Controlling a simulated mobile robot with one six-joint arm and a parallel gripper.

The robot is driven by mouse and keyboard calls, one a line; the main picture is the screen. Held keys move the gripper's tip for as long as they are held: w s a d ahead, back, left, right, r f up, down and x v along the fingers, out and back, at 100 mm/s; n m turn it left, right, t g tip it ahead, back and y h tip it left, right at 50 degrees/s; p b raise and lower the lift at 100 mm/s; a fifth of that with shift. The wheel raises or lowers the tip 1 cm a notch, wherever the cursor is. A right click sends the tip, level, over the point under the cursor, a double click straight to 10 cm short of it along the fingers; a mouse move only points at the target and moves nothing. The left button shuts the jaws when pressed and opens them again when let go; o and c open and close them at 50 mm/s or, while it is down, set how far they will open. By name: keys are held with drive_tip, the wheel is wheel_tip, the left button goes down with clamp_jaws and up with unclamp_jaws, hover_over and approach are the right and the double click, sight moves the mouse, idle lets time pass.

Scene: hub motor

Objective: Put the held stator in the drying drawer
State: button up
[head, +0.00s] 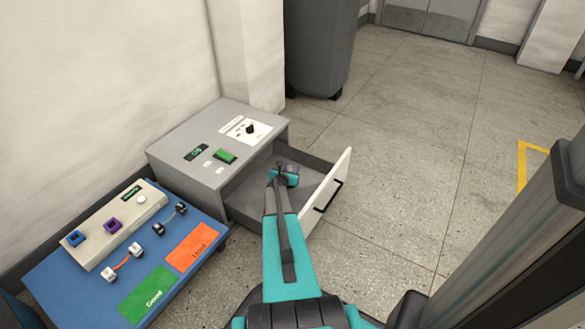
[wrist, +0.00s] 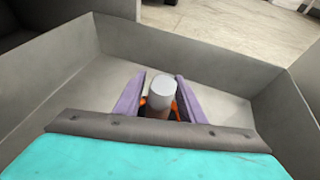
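The drying drawer (head: 322,185) is pulled out of a grey cabinet, with its white front at the right. In the wrist view its grey walls (wrist: 190,48) surround the bare floor below my gripper. My gripper (head: 288,172) is over or inside the open drawer. In the wrist view my gripper (wrist: 161,98) has its purple fingers on both sides of the stator, which shows a light grey cylinder (wrist: 162,88) and orange copper parts beneath. The fingers appear closed on it. I cannot tell whether the stator touches the drawer floor. The stator is hidden in the head view.
The grey cabinet (head: 205,135) has a green display, a green button and a dial on top. A blue bench (head: 75,285) at left bears a green mat (head: 147,293), an orange mat (head: 192,247) and small parts. A dark bin (head: 318,45) stands behind. Open floor lies right.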

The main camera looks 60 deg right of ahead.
drive_tip(key=shift+r, duration=0.2)
idle(0.3)
drive_tip(key=p+v, duration=0.2)
drive_tip(key=v, duration=1)
drive_tip(key=shift+p, duration=0.35)
drive_tip(key=shift+s, duration=0.1)
idle(0.5)
